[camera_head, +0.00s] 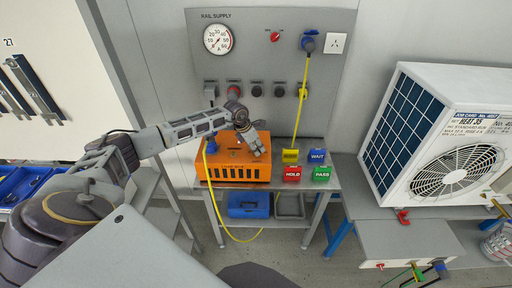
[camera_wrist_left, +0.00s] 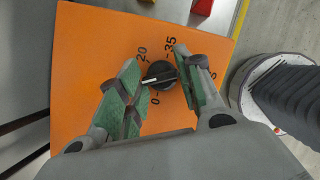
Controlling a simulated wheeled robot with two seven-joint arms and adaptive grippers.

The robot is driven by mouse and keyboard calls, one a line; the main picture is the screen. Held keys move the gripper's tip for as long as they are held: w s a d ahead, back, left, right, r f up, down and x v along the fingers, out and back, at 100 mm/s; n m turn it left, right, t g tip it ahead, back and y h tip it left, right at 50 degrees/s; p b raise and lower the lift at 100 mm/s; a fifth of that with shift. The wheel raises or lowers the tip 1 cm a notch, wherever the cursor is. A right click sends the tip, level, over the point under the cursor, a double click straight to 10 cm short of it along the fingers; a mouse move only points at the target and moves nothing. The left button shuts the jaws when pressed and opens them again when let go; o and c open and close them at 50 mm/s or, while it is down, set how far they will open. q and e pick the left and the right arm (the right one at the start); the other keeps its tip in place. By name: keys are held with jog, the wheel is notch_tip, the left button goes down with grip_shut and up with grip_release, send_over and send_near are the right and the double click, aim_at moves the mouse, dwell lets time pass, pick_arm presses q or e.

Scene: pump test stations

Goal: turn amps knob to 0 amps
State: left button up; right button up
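The amps knob (camera_wrist_left: 160,75) is a black dial with a white pointer line on an orange box. Marks 0, 20 and 35 show around it, with another mark partly hidden on the right. The line lies nearly level, its left end between 0 and 20. My left gripper (camera_wrist_left: 159,66) has one finger on each side of the knob, with the fingers apart. I cannot tell whether they touch it. In the head view, my left gripper (camera_head: 254,145) is over the top of the orange box (camera_head: 222,161) and hides the knob. My right gripper is not in view.
HOLD (camera_head: 292,174), PASS (camera_head: 322,174) and WAIT (camera_head: 317,156) blocks stand right of the box on the bench. A yellow cable (camera_head: 301,108) hangs from the gauge panel (camera_head: 268,60) behind. A white outdoor unit (camera_head: 435,140) stands farther right.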

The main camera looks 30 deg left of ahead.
pick_arm(q)
jog(key=shift+c, duration=1.4)
